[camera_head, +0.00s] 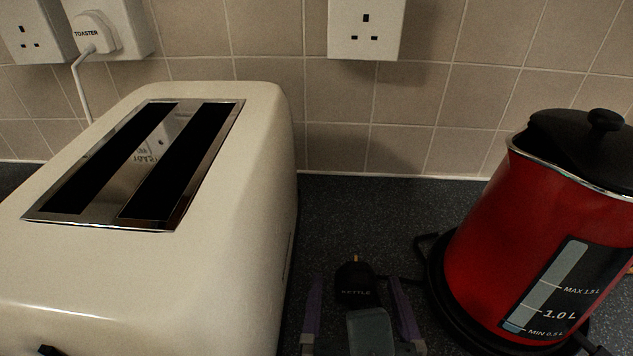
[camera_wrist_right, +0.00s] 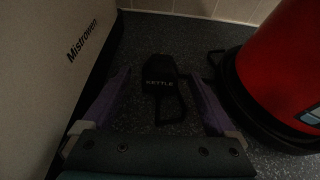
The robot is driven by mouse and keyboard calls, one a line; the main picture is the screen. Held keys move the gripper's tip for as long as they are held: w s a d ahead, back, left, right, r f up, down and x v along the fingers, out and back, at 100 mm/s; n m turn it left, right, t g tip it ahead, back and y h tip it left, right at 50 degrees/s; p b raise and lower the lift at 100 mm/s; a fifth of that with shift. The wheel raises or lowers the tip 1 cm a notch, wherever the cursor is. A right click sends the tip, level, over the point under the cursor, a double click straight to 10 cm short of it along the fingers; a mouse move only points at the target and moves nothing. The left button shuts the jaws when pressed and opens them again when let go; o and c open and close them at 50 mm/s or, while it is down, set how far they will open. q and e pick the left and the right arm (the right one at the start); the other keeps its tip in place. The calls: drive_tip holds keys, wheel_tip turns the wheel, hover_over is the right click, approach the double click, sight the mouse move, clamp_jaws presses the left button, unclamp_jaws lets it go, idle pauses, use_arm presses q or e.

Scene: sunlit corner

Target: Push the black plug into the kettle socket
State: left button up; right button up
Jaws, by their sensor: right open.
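The black plug (camera_head: 356,285), marked KETTLE, lies on the dark worktop between the toaster and the kettle, a brass pin showing at its far end. It also shows in the right wrist view (camera_wrist_right: 160,80), with a loop of black cord beside it. My right gripper (camera_head: 357,290) is open, its purple fingers on either side of the plug, apart from it; it shows in the wrist view too (camera_wrist_right: 160,90). An empty socket (camera_head: 366,28) is on the tiled wall above, behind the plug. The red kettle (camera_head: 530,235) stands on its black base at the right. My left gripper is not in view.
A large cream toaster (camera_head: 235,262) stands close on the left. The toaster's white plug (camera_head: 96,35) fills a wall socket, and another empty socket (camera_head: 32,35) is at the far left. Bare worktop (camera_head: 365,212) lies between the plug and the wall.

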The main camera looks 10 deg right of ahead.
idle(0.7)
drive_tip(key=shift+c, duration=0.2)
clamp_jaws()
idle(0.5)
drive_tip(key=shift+s, duration=0.1)
drive_tip(key=shift+s+a, duration=0.15)
drive_tip(key=shift+s, duration=0.35)
drive_tip(key=shift+s+a, duration=0.15)
drive_tip(key=shift+s, duration=0.35)
drive_tip(key=shift+s+a, duration=0.25)
drive_tip(key=shift+s, duration=0.65)
drive_tip(key=shift+s+a, duration=0.25)
drive_tip(key=shift+s, duration=0.65)
